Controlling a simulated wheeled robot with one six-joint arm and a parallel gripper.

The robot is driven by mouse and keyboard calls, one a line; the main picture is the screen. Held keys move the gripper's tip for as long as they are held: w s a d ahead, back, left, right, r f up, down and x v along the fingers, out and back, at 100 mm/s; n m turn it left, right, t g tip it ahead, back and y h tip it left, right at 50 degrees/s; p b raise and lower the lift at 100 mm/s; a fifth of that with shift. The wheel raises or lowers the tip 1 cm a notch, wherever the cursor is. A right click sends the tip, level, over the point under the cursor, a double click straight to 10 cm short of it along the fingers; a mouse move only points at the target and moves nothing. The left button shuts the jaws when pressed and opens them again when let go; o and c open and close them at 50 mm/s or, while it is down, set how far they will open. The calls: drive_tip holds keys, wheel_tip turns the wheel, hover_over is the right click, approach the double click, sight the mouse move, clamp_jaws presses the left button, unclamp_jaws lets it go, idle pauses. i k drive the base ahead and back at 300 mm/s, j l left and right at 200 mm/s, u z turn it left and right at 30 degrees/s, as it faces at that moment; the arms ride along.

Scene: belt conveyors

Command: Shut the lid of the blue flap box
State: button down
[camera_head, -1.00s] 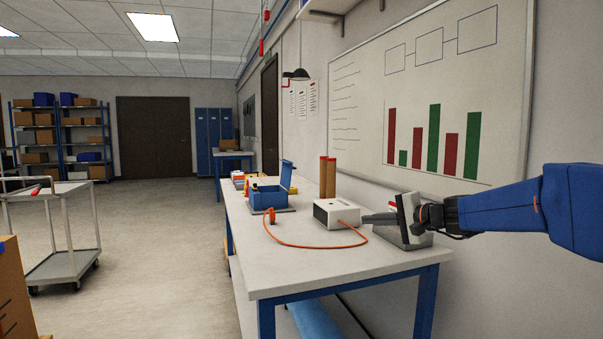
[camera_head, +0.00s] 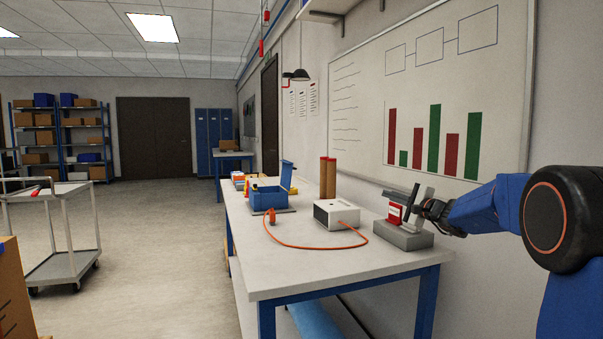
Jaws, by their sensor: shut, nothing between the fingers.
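The blue flap box (camera_head: 262,200) stands on the white workbench, left of the middle of the view. Its lid (camera_head: 287,175) stands up and open on the box's right side. Something yellow shows at the box's opening.
On the workbench (camera_head: 330,265) are the grey stand (camera_head: 405,237) with a red-and-white item, a white device (camera_head: 336,213) with an orange cable, and two brown tubes (camera_head: 327,178) behind the device. The cable loops across the front of the bench. A trolley (camera_head: 62,262) stands on the floor at left.

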sight(288, 168)
drive_tip(key=i+j, duration=1.1)
drive_tip(key=i, duration=0.2)
